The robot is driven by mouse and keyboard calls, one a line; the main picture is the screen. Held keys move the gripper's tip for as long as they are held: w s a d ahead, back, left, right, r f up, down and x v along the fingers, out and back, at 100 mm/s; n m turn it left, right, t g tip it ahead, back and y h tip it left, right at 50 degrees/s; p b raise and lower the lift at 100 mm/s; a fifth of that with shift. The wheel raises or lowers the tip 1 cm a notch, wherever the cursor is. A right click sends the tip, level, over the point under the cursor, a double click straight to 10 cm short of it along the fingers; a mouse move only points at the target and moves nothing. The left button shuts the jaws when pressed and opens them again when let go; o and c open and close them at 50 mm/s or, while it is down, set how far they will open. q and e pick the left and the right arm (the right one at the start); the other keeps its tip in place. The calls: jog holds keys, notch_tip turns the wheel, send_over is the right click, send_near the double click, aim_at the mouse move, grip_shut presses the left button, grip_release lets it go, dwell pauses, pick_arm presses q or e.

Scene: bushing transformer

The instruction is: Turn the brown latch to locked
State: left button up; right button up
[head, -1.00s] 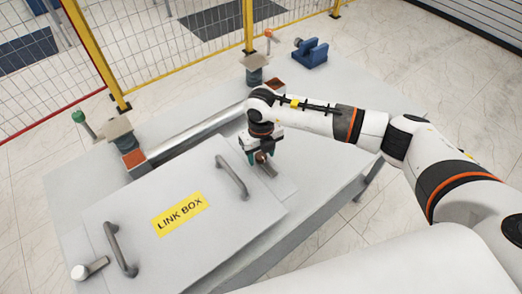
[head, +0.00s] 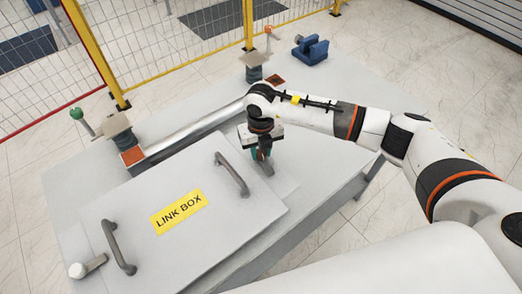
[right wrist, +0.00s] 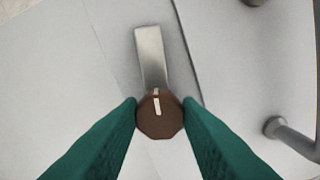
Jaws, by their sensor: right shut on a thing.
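The brown latch (right wrist: 160,124) has a many-sided brown knob with a white mark and a flat grey metal bar (right wrist: 152,58). In the right wrist view the bar points up, tilted slightly left. In the head view the bar (head: 266,168) shows beside the link box lid, and the knob is mostly hidden by my gripper. My right gripper (right wrist: 160,104) has its green fingers shut on the knob, one on each side. In the head view my right gripper (head: 262,152) points down at the latch. My left gripper is not in view.
The link box lid (head: 150,205) has two grey handles (head: 231,174) (head: 118,248) and a yellow label. A white-knobbed latch (head: 88,267) sits at its left edge. A silver tube (head: 195,133) lies behind it. A blue vise-like block (head: 310,49) stands at the back.

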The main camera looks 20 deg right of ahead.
jog(key=m+b, duration=0.1)
jog(key=m, duration=0.3)
jog(key=shift+m+b, duration=0.3)
jog(key=m+b, duration=0.1)
jog(key=m, duration=0.2)
jog(key=shift+w+m, duration=0.1)
jog(key=shift+m, duration=0.2)
jog(key=m, duration=0.3)
jog(key=shift+r+m, duration=0.1)
jog(key=shift+m, duration=0.2)
jog(key=shift+m+b, duration=0.35)
jog(key=shift+m, duration=1.45)
jog(key=shift+w, duration=0.1)
jog(key=o, duration=1)
